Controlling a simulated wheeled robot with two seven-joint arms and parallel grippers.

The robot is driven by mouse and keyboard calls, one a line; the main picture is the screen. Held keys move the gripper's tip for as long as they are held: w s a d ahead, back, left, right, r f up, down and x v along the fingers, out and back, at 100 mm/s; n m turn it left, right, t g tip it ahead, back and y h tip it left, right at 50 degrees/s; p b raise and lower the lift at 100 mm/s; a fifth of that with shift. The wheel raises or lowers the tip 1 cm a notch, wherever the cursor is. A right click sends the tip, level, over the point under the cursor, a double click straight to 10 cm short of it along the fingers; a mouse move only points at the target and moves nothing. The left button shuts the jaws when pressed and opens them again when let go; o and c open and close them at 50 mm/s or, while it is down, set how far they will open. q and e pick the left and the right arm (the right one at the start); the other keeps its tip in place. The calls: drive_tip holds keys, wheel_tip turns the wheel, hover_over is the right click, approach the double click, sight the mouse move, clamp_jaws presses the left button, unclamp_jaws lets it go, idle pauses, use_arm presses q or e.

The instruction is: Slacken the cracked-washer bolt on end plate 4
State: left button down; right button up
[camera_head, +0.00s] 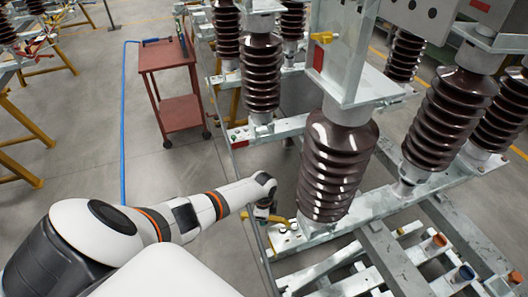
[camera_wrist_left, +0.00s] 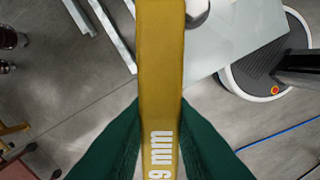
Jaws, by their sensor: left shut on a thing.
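My left gripper (camera_head: 262,211) is at the left end of the nearest steel frame (camera_head: 340,226). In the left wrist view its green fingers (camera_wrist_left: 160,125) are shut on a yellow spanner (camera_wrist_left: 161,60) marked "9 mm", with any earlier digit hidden. The spanner's yellow also shows beside the gripper in the head view (camera_head: 275,219). Small bolt-like parts (camera_head: 288,228) sit on the frame end close to it. I cannot tell whether the spanner touches a bolt, nor see a cracked washer or a plate number. My right gripper is not in view.
Brown ribbed insulators (camera_head: 335,168) stand on the frames, one just right of the gripper. A red cart (camera_head: 168,58) and a blue hose (camera_head: 123,120) are on the left; the floor between is clear.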

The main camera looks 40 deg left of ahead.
use_arm(q)
wheel_tip(320, 180, up, 3)
drive_tip(key=p, duration=0.2)
drive_tip(key=shift+f+p, duration=0.1)
drive_tip(key=shift+p, duration=0.25)
drive_tip(key=shift+r+p, duration=0.6)
drive_tip(key=shift+r, duration=1.5)
